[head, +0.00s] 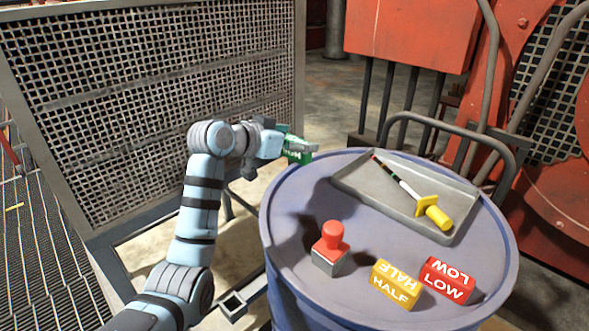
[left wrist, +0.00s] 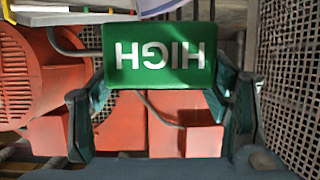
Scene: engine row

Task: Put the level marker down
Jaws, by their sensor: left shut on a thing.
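My left gripper (head: 285,147) is shut on a green block (head: 297,152), held in the air by the far left rim of the blue drum (head: 276,185). The left wrist view shows the green block (left wrist: 159,56) between the two fingers (left wrist: 160,105), its white word HIGH upside down. On the drum top stand a yellow HALF block (head: 395,284) and a red LOW block (head: 446,281), side by side near the front edge. My right gripper is not in view.
A grey tray (head: 350,187) on the drum's far side holds a dipstick with a yellow handle (head: 435,215). A red-knobbed stamp (head: 331,248) stands at the drum's left front. A mesh panel (head: 150,80) rises behind my left arm. The drum's middle is clear.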

